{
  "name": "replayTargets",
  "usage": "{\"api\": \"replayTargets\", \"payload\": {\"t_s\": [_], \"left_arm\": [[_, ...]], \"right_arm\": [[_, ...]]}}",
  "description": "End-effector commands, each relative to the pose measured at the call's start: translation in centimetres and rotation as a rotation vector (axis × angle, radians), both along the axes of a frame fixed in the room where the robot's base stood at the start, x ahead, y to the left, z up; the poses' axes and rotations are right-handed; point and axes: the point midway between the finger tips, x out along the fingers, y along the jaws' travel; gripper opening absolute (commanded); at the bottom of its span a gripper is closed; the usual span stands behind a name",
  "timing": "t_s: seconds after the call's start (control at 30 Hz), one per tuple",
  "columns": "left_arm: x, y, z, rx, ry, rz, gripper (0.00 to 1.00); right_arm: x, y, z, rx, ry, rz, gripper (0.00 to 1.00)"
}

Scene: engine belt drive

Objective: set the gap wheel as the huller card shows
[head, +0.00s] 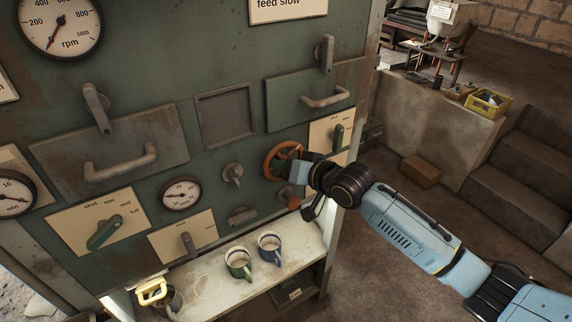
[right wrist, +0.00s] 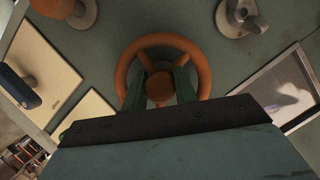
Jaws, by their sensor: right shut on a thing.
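The gap wheel is a small orange-brown handwheel (head: 282,158) on the green machine panel, right of centre in the head view. It also shows in the right wrist view as an orange ring (right wrist: 203,66) with spokes and a round hub. My right gripper (head: 299,170) is at the wheel; in the right wrist view its two green fingers (right wrist: 160,88) reach in on either side of the hub, shut on it. The wheel's lower part is hidden behind the gripper. No huller card showing the wheel's setting is readable; a cut-off card (head: 288,8) reads "feed slow". My left gripper is not in view.
Beside the wheel are a green lever on a cream plate (head: 337,137) and a grey knob (head: 232,173). Open floor lies right of the machine.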

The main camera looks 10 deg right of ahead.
Motion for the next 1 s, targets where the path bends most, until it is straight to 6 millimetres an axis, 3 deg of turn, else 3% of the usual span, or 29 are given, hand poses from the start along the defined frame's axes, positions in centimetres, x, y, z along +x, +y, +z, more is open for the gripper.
{"api": "replayTargets", "payload": {"t_s": [0.1,0.5,1.0], "left_arm": [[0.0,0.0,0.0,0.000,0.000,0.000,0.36],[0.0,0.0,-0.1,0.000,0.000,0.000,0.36],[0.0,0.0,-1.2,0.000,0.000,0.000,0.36]], "right_arm": [[0.0,0.0,-0.1,0.000,0.001,0.000,0.37],[-0.6,-0.5,0.2,0.000,0.001,-0.001,0.37],[-7.8,-5.1,3.0,-0.002,0.001,0.000,0.37]]}}
